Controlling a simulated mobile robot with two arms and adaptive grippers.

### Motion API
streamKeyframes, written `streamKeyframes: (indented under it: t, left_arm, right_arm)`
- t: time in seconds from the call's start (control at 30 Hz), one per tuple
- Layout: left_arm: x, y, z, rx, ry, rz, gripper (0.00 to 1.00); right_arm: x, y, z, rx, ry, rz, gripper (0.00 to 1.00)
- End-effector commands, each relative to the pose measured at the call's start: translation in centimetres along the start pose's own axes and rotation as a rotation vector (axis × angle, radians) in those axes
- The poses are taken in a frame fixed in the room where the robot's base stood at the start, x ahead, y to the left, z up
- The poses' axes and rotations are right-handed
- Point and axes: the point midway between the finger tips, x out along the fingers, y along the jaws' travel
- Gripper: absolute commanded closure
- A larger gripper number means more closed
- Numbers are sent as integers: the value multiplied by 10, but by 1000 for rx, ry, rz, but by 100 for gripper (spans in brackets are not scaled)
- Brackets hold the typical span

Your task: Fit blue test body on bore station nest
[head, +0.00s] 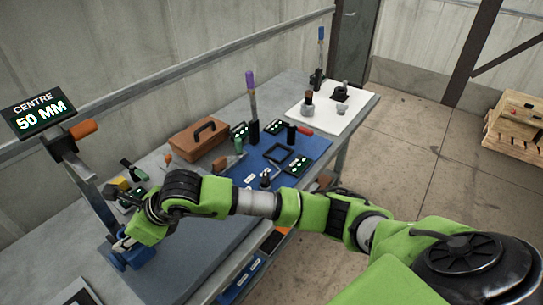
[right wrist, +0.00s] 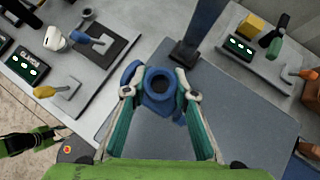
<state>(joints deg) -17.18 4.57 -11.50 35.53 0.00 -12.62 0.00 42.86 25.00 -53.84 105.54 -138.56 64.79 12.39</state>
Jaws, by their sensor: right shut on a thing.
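The blue test body (right wrist: 158,82) shows between the fingertips of my right gripper (right wrist: 160,92) in the right wrist view, its round dark bore facing the camera. My right gripper is shut on it. In the head view my right gripper (head: 126,243) is low at the left, beside the foot of the bore station's post (head: 98,205), with blue (head: 143,257) showing under it. The nest is hidden, so I cannot tell whether the body touches it. A dark and green shape that looks like my left gripper (right wrist: 36,140) is at the lower left of the wrist view; its jaws are unclear.
A display reading 50 MM (head: 40,115) tops the post. A brown toolbox (head: 198,138), a blue mat (head: 310,150) with tools and a white sheet (head: 352,115) with parts lie farther along the bench. The grey mat (head: 190,255) beside my gripper has clear room.

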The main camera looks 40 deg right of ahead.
Motion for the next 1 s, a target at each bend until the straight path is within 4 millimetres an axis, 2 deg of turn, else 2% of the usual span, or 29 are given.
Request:
streamKeyframes:
  t: [0.03, 0.6, 1.0]
  left_arm:
    - [-2, 0, 0, 0, 0, 0, 68]
    - [-12, -1, -1, -1, 0, -1, 68]
    - [-14, -1, -1, -1, 0, -1, 68]
  right_arm:
    - [-4, 0, 6, -1, -7, 0, 100]
    - [-18, 0, 20, -1, -8, 0, 100]
    - [-22, 0, 24, -1, -7, 0, 100]
